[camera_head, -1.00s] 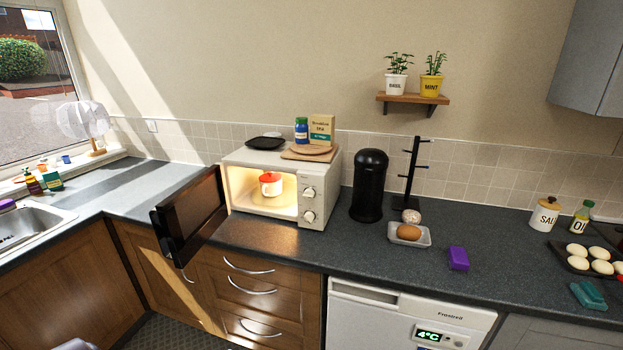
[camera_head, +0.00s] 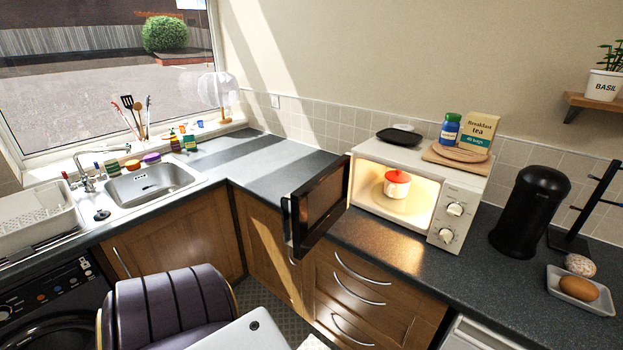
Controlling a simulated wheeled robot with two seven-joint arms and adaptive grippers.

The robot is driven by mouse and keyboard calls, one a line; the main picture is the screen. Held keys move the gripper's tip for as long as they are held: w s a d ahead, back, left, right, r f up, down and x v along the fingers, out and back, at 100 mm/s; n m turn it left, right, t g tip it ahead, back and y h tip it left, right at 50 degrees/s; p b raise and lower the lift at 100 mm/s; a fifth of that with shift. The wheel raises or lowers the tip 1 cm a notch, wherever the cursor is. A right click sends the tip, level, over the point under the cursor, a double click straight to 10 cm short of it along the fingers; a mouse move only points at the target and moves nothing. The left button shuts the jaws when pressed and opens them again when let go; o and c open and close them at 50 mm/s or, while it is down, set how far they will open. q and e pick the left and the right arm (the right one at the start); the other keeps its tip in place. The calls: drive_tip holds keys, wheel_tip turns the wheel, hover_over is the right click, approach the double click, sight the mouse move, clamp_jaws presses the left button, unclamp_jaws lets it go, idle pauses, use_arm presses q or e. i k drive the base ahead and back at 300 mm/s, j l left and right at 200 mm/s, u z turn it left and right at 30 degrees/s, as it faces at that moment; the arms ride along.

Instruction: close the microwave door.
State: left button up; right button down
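The white microwave (camera_head: 471,189) stands on the dark counter with its inside lit. Its dark door (camera_head: 318,205) is wide open, hinged at the left side of the opening. The door sticks out toward me, past the counter's front edge. A white pot with a red lid (camera_head: 397,186) sits on the plate inside. Neither of my grippers shows in the head view.
A tea box (camera_head: 477,133), jar (camera_head: 450,129), round board (camera_head: 455,154) and black dish (camera_head: 399,137) sit on the microwave. A black canister (camera_head: 531,212) stands to its right.

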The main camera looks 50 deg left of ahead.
sight(317, 205)
drive_tip(key=j, duration=3.2)
drive_tip(key=i+z, duration=0.05)
drive_tip(key=i, duration=0.05)
